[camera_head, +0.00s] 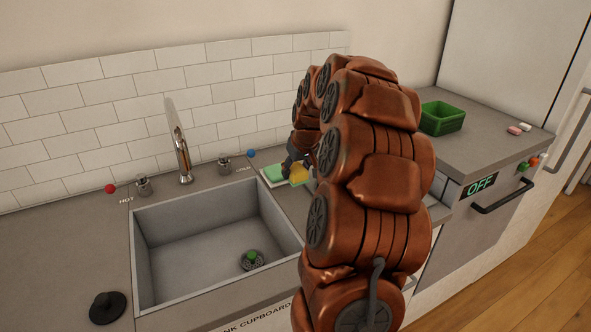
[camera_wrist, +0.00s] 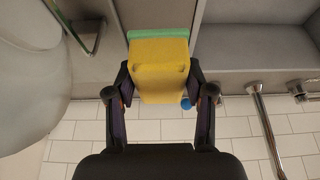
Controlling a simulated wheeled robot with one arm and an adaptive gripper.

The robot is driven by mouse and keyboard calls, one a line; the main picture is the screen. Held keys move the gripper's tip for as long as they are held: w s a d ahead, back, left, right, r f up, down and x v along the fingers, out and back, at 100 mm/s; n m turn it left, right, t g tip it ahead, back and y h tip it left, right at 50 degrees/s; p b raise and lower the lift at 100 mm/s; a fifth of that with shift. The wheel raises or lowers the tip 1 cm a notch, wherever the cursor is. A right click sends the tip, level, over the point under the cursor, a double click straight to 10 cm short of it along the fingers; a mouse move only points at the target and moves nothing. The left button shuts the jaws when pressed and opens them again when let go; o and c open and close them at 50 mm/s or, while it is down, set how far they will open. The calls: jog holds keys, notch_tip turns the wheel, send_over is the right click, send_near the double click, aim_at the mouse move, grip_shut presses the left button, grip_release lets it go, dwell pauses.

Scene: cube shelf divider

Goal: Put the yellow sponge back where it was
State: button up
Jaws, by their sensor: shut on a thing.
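The yellow sponge (camera_head: 299,174) is in my gripper (camera_head: 294,165), above the counter to the right of the sink in the head view. In the wrist view, my gripper (camera_wrist: 160,82) is shut on the yellow sponge (camera_wrist: 160,65), one finger on each side. A green strip (camera_wrist: 160,33) shows along the sponge's far edge; I cannot tell whether it is part of the sponge. In the head view, a green block (camera_head: 274,174) lies on a pale dish just left of the yellow sponge. My arm hides the counter right of the sponge.
The sink (camera_head: 205,235) is left of my gripper, with a tap (camera_head: 181,150) behind it. A blue knob (camera_head: 252,153) is near the tiled wall. A green bin (camera_head: 442,117) stands on the right counter. A black plug (camera_head: 107,307) lies front left. The left counter is mostly clear.

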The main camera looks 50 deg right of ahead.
aim_at(294, 200)
jog(key=shift+f+b, duration=0.1)
jog(key=shift+b, duration=0.45)
jog(key=shift+f+b, duration=2.05)
jog(key=shift+f, duration=1.85)
jog(key=shift+f+b, duration=0.3)
jog(key=shift+f, duration=0.1)
jog(key=o, duration=1.1)
jog(key=o, duration=0.6)
jog(key=shift+c, duration=0.2)
jog(key=shift+s+r, duration=0.1)
